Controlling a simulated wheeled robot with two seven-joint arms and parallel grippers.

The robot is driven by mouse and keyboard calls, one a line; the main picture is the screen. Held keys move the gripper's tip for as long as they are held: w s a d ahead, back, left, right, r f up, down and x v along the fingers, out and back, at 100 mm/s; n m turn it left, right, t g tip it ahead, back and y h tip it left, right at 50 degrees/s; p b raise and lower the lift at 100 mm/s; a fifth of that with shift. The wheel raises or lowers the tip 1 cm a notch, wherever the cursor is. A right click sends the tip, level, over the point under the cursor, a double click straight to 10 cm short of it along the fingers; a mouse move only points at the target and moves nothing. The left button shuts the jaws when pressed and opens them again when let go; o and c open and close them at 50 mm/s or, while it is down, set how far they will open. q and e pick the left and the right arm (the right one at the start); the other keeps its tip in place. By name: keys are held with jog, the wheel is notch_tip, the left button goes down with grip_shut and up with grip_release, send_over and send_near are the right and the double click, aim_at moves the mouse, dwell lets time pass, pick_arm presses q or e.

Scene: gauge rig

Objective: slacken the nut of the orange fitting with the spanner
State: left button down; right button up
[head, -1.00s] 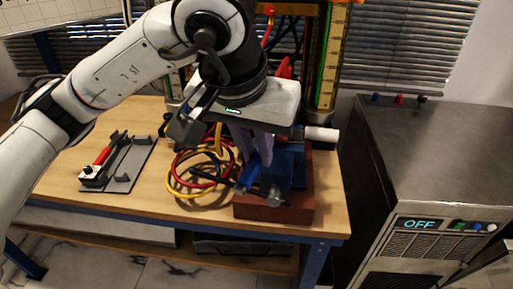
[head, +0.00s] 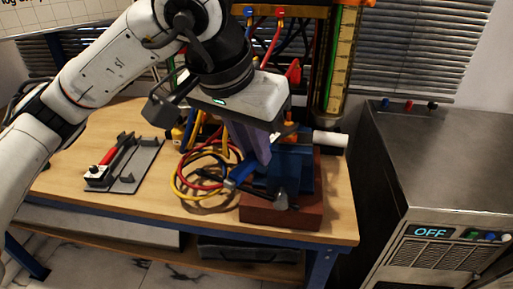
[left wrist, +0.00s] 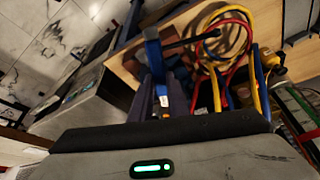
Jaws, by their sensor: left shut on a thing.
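My left gripper (head: 258,150) reaches down from above over the bench, its purple fingers shut. A small orange part (head: 290,128), perhaps the orange fitting, shows just behind the gripper. Its nut and the spanner's jaw are hidden by the gripper, so I cannot tell whether they touch. My right gripper is not in view.
A blue vise (head: 293,165) with a dark handle stands on a red-brown block (head: 285,214). Red and yellow hoses (head: 183,185) coil left of it. A grey tool tray (head: 145,165) holds a red-handled tool. A grey cabinet (head: 445,135) stands at right.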

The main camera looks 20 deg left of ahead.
aim_at(238, 170)
pick_arm(q)
jog(key=shift+s, duration=0.1)
dwell(0.3)
jog(key=shift+s+a+b, duration=0.15)
jog(key=shift+s+b, duration=0.05)
jog(key=shift+s, duration=1)
jog(key=shift+s+a+b, duration=0.15)
jog(key=shift+s+b, duration=0.05)
jog(key=shift+s, duration=1)
jog(key=shift+r, duration=0.15)
jog(key=shift+r+p, duration=1.65)
jog(key=shift+r, duration=0.55)
jog(key=shift+f, duration=0.1)
